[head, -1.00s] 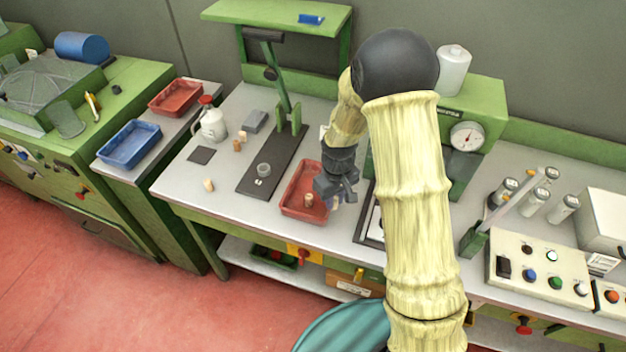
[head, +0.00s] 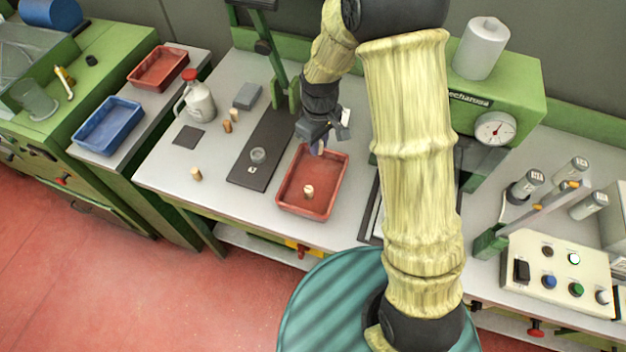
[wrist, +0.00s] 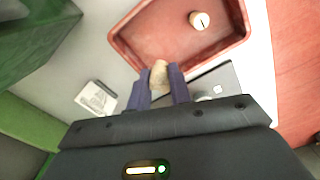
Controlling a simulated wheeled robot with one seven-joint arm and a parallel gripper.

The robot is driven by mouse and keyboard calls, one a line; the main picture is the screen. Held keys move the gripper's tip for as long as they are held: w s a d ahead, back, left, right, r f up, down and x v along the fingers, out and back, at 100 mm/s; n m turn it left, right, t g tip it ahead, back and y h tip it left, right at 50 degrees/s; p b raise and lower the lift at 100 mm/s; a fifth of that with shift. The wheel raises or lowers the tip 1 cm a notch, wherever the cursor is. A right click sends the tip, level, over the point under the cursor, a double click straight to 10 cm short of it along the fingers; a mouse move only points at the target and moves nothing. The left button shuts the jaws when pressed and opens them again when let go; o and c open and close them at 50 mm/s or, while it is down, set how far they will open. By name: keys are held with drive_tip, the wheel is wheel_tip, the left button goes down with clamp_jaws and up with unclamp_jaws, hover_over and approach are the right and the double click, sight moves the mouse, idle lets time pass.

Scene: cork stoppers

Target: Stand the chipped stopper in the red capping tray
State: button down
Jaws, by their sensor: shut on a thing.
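The red capping tray (head: 284,198) sits on the pale bench, with one cork stopper (head: 308,191) standing inside. In the wrist view the tray (wrist: 124,44) fills the top, and that stopper (wrist: 199,20) shows a dark mark on its top. My gripper (head: 319,147) is above the tray's back edge. In the wrist view my gripper (wrist: 160,80) is shut on a tan cork stopper (wrist: 159,72), held between the fingertips near the tray's rim. I cannot tell whether the held stopper is chipped.
Several loose stoppers, one at the front left (head: 196,174) and others near the white jug (head: 196,100), are on the bench. A dark press base (head: 246,173) lies left of the tray. A blue tray (head: 107,125) and another red tray (head: 157,68) are farther left.

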drive_tip(key=shift+s, duration=0.1)
drive_tip(key=p, duration=0.1)
hover_over(318, 174)
wheel_tip(318, 174, down, 5)
drive_tip(key=shift+w+d+f, duration=0.1)
drive_tip(key=shift+w+f, duration=0.1)
drive_tip(key=shift+f, duration=0.25)
drive_tip(key=shift+s, duration=0.15)
wheel_tip(318, 174, down, 4)
drive_tip(key=shift+f+p, duration=0.1)
drive_tip(key=shift+p, duration=0.4)
